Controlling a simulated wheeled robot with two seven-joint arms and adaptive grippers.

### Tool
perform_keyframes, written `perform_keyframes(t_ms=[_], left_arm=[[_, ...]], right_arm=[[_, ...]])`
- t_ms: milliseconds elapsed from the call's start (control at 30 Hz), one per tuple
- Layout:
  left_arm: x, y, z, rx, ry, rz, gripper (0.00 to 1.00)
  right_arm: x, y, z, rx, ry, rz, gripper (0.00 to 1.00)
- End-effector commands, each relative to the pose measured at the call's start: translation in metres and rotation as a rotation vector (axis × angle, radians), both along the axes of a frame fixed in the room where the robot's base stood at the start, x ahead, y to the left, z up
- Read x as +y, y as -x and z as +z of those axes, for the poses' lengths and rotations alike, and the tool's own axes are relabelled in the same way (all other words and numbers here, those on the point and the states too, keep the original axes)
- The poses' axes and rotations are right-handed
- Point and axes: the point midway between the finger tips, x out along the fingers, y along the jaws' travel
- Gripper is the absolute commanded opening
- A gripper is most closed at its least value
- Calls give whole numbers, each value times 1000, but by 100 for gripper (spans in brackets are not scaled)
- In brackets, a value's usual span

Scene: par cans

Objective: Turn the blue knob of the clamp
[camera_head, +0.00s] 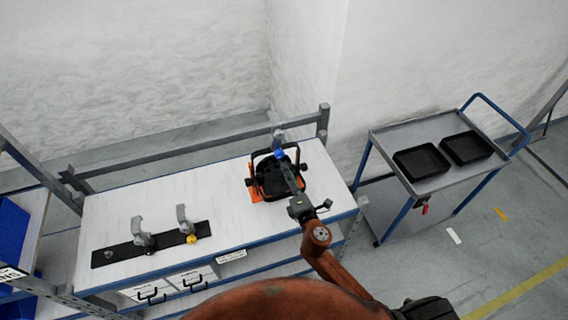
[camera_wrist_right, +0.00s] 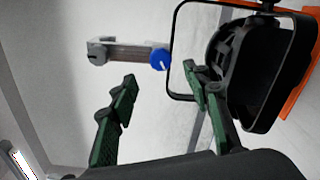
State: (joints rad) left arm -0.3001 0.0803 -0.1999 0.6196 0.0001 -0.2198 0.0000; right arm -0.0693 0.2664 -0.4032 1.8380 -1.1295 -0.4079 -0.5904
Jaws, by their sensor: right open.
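The clamp (camera_wrist_right: 125,52) is a grey bar with a round grey end and a blue knob (camera_wrist_right: 160,59) at its other end. In the head view the blue knob (camera_head: 279,154) shows at the back of the bench, below the rail. My right gripper (camera_wrist_right: 160,74) is open and empty, with its green fingers pointing toward the knob. The knob appears between the fingertips in the wrist view, beyond them; I cannot tell how far. In the head view my right gripper (camera_head: 285,168) reaches over the black lamp. My left gripper is not in view.
A black par can (camera_head: 267,177) with an orange bracket (camera_head: 255,196) stands close beside the right gripper, its frame near one finger. A black strip with grey stands (camera_head: 110,256) lies on the bench's left. A trolley (camera_head: 388,138) with two black trays stands at right. The bench's middle is clear.

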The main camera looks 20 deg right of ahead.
Motion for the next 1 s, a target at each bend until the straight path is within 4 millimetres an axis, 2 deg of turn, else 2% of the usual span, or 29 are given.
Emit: perform_keyframes(t_ms=[100, 300, 867, 967, 1000], left_arm=[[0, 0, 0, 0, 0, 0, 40], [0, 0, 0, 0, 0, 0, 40], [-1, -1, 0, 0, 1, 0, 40], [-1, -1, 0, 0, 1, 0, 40], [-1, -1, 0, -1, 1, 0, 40]], right_arm=[[-1, 19, -1, 1, -1, 0, 44], [-1, 33, 1, -1, 0, 0, 44], [-2, 35, 0, 0, -3, -2, 44], [-17, 38, -2, 18, -60, -43, 44], [-30, 42, -4, 34, -112, -79, 44]])
